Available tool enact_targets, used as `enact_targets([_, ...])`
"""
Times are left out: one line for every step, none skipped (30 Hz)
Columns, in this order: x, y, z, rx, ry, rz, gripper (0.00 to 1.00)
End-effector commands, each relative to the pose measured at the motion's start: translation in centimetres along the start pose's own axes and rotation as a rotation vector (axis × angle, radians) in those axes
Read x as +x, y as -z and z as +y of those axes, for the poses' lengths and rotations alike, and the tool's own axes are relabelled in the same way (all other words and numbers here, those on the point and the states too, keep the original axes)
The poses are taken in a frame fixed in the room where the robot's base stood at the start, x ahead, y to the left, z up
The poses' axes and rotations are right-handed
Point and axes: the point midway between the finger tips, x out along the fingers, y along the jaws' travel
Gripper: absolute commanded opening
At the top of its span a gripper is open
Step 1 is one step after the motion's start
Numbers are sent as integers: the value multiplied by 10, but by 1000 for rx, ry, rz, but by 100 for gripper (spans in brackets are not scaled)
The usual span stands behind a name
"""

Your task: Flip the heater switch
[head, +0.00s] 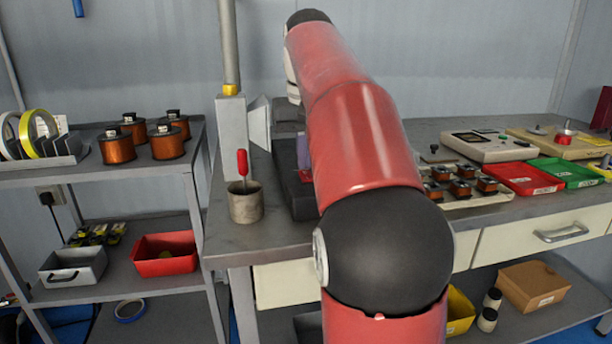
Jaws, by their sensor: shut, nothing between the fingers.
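I cannot make out a heater switch in the head view. A small metal pot (246,206) stands at the left end of the workbench, with a red-handled tool (242,163) upright in it. A dark machine (285,165) sits right of the pot, largely covered by my red arm. A small purplish part shows beside the arm there; what it is cannot be told. My arm runs up through the middle of the picture and bends away over the bench. My gripper is hidden behind it.
A grey post with a pale hood (260,123) rises behind the pot. Right of my arm are a tray of small coils (459,187), a beige instrument (484,146), and red (523,178) and green bins. A shelf with copper coils (115,146) stands left.

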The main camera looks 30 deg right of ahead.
Motion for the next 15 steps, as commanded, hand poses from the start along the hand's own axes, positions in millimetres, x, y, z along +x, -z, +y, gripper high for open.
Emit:
enact_targets([1, 0, 0, 0, 0, 0, 0])
enact_targets([2, 0, 0, 0, 0, 0, 0])
enact_targets([2, 0, 0, 0, 0, 0, 0])
enact_targets([3, 0, 0, 0, 0, 0, 0])
enact_targets([3, -1, 0, 0, 0, 0, 0])
enact_targets([4, -1, 0, 0, 0, 0, 0])
enact_targets([4, -1, 0, 0, 0, 0, 0])
enact_targets([5, -1, 0, 0, 0, 0, 0])
enact_targets([5, -1, 0, 0, 0, 0, 0])
enact_targets([6, -1, 0, 0, 0, 0, 0])
enact_targets([6, -1, 0, 0, 0, 0, 0])
enact_targets([7, -1, 0, 0, 0, 0, 0])
enact_targets([7, -1, 0, 0, 0, 0, 0])
enact_targets([8, -1, 0, 0, 0, 0, 0])
enact_targets([8, -1, 0, 0, 0, 0, 0])
